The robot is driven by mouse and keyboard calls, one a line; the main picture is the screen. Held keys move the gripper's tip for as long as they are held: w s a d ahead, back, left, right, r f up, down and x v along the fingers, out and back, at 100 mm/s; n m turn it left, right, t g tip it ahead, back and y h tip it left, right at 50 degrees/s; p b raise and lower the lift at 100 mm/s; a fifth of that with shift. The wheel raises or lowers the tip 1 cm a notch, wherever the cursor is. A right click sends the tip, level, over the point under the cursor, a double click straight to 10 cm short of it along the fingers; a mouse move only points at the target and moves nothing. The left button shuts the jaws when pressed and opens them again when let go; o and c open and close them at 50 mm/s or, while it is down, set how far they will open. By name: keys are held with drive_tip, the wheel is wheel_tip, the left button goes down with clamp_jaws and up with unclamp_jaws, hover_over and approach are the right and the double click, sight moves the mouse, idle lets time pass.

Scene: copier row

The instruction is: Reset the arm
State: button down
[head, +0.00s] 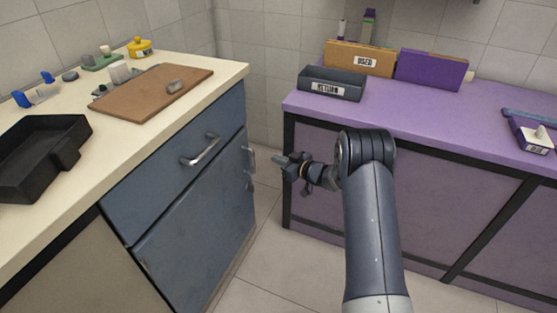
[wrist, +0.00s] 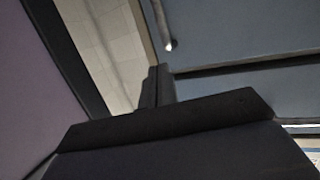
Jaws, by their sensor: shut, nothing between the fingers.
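My gripper (head: 280,161) is shut and empty at the end of my arm. In the head view it points left, in the gap between the blue cabinet (head: 190,215) and the purple counter (head: 420,120). In the wrist view the fingers of my gripper (wrist: 158,72) are together, with nothing between them. Behind them show the blue cabinet front (wrist: 250,35) and a metal handle end (wrist: 169,45). My gripper appears apart from the cabinet handles.
A drawer handle (head: 200,149) sticks out from the blue cabinet. On the cream counter lie a brown board (head: 150,92) and a black tray (head: 75,130). The purple counter carries a dark "RETURN" tray (head: 332,84) and a "USED" box (head: 358,58). Floor (head: 265,260) shows between the counters.

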drive_tip(key=v, duration=0.7)
drive_tip(key=shift+d+p, duration=0.4)
